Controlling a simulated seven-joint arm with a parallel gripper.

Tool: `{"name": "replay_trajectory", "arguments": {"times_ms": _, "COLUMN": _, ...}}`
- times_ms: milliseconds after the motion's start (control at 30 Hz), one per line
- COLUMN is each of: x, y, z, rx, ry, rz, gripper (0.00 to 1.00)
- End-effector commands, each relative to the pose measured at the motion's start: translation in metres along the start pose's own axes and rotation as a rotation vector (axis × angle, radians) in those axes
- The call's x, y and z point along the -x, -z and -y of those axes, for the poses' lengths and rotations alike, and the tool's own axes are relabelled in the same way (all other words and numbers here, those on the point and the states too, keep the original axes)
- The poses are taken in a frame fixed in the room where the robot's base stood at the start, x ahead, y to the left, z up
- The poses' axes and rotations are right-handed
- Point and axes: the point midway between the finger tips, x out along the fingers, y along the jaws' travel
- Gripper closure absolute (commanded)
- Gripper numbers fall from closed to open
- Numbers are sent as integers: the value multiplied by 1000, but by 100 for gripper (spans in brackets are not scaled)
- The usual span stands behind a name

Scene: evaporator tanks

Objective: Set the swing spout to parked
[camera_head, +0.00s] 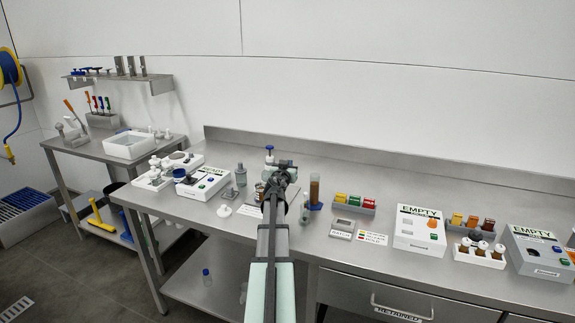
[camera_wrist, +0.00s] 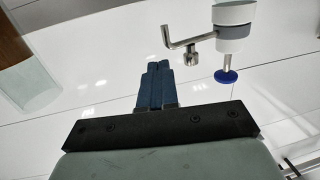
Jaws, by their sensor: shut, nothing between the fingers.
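The swing spout (camera_wrist: 185,42) shows at the upper right of the wrist view. It is a bent metal arm with a short nozzle, fixed to a white and grey collar (camera_wrist: 234,25). A thin stem with a blue disc (camera_wrist: 226,76) sticks out of the collar. In the head view a blue cap (camera_head: 269,148) stands just behind my gripper (camera_head: 283,165); the spout arm itself is hard to make out there. My gripper's blue fingers (camera_wrist: 155,85) are together and empty, to the left of the blue disc in the wrist view and apart from the spout.
A tall amber cylinder (camera_head: 314,190) stands right of my gripper. A low backsplash (camera_head: 400,166) runs behind. Bench around the rack's front is partly clear.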

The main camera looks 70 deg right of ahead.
Motion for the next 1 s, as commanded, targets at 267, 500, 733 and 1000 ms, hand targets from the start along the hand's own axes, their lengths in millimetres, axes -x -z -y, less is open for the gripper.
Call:
{"name": "replay_trajectory", "arguments": {"times_ms": 267, "x": 56, "y": 0, "z": -24, "rx": -1, "ry": -1, "rz": -1, "gripper": 100}}
{"name": "replay_trajectory", "arguments": {"times_ms": 500, "x": 91, "y": 0, "z": -39, "rx": 0, "ry": 0, "rz": -1, "gripper": 100}}
{"name": "replay_trajectory", "arguments": {"times_ms": 733, "x": 107, "y": 1, "z": -45, "rx": 0, "ry": 1, "rz": -1, "gripper": 100}}
{"name": "replay_trajectory", "arguments": {"times_ms": 1000, "x": 119, "y": 0, "z": 10, "rx": 4, "ry": 75, "rz": 0, "gripper": 100}}
